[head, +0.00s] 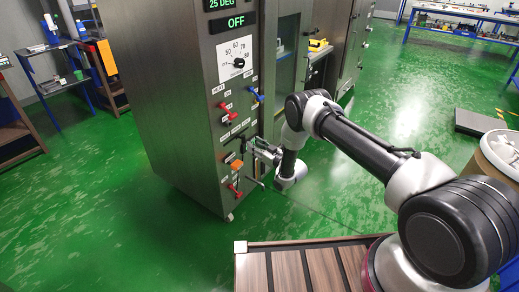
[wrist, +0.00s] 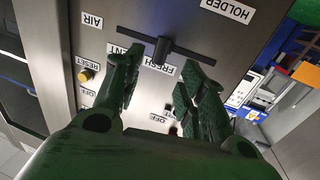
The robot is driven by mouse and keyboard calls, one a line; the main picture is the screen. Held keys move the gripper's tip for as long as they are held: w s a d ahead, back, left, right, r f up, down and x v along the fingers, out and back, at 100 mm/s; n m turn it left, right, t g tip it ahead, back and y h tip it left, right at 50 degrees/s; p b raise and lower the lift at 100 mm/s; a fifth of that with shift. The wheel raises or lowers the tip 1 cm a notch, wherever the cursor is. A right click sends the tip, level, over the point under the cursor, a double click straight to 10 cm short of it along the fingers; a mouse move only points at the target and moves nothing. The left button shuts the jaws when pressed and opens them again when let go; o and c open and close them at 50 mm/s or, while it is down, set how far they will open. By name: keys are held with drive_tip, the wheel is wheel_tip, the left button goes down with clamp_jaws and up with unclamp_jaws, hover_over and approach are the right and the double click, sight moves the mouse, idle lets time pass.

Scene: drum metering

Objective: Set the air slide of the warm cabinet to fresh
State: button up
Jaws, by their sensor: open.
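The warm cabinet (head: 180,90) is a tall brown-grey metal cabinet at centre left in the head view. In the wrist view its panel (wrist: 225,50) appears upside down. The air slide (wrist: 163,48) shows there as a dark bar with a black handle near its middle. Labels reading AIR, a partly hidden one ending in "ENT", and FRESH (wrist: 158,65) lie near it. My gripper (wrist: 158,74) is open, its green fingers either side of the FRESH label, with the handle just beyond the fingertips. Contact cannot be told. In the head view my gripper (head: 262,150) is close to the panel, hiding part of it.
The panel also carries a dial (head: 238,63), a red lever (head: 225,107), a blue lever (head: 256,95) and an orange part (head: 236,167). A yellow reset button (wrist: 86,75) sits left in the wrist view. A slatted wooden surface (head: 290,270) is in front.

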drive_tip(key=shift+v, duration=1.55)
drive_tip(key=s+d+f+m+g+h, duration=0.1)
drive_tip(key=s+d+f+g+h, duration=0.15)
drive_tip(key=f, duration=0.45)
drive_tip(key=s+d+f+g+h, duration=0.2)
drive_tip(key=s+f+h, duration=0.1)
drive_tip(key=f, duration=0.4)
drive_tip(key=s+d+g+h, duration=0.3)
drive_tip(key=s+d, duration=0.1)
drive_tip(key=d, duration=0.1)
drive_tip(key=s+d+r+m+g+h, duration=0.15)
drive_tip(key=s+d+r, duration=0.35)
drive_tip(key=r, duration=0.6)
drive_tip(key=s+d+r+m+g+h, duration=0.1)
drive_tip(key=s+d+r+g, duration=0.35)
drive_tip(key=r, duration=0.65)
drive_tip(key=s+d+r+m+g+h, duration=0.1)
drive_tip(key=s+d+r+m+h, duration=0.1)
drive_tip(key=s+d+r, duration=0.65)
drive_tip(key=s+d+r+m+t, duration=0.1)
drive_tip(key=s+r+t, duration=0.1)
drive_tip(key=s+r, duration=0.9)
drive_tip(key=s+d+r+m+t+y, duration=0.1)
drive_tip(key=s+d+r+t, duration=0.1)
drive_tip(key=s+r, duration=0.9)
wheel_tip(320, 180, up, 9)
drive_tip(key=shift+s+f+m+t, duration=0.1)
drive_tip(key=shift+s+m+t, duration=0.2)
drive_tip(key=shift+t, duration=0.35)
